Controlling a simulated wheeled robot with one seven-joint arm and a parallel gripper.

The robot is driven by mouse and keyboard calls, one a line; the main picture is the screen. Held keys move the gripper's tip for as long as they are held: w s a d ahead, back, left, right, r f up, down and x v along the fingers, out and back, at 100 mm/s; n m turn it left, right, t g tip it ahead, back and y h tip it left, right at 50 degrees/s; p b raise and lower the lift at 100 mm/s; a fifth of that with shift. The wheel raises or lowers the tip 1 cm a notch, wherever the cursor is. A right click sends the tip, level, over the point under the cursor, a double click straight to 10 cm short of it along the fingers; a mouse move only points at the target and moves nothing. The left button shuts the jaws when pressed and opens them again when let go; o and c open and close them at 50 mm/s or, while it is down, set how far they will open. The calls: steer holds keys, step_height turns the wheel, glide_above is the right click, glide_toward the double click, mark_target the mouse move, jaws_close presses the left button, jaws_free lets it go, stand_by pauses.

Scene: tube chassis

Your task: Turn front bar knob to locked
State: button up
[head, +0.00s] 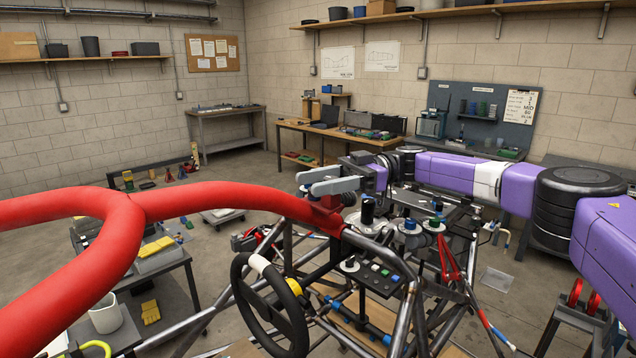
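The front bar is a thick red padded tube (220,195) that runs from the left to the middle of the head view. A red clamp-like fitting (328,216) sits at its right end, where bare metal tube begins. I cannot tell for sure which part is the knob, or its setting; the fitting's top is partly covered by my gripper. My gripper (305,185) reaches in from the right, its two grey fingers pointing left just above the fitting. I cannot tell whether they touch it or how wide the gap between them is.
A black steering wheel (268,305) and a panel with buttons (372,272) lie below. A cart (165,265) with yellow items stands at left. Workbenches line the back.

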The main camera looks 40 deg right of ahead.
steer(key=b+v, duration=0.2)
steer(key=v, duration=0.3)
steer(key=shift+d+f, duration=0.1)
steer(key=shift+f, duration=0.05)
steer(key=shift+b+v, duration=0.45)
steer(key=shift+v, duration=0.9)
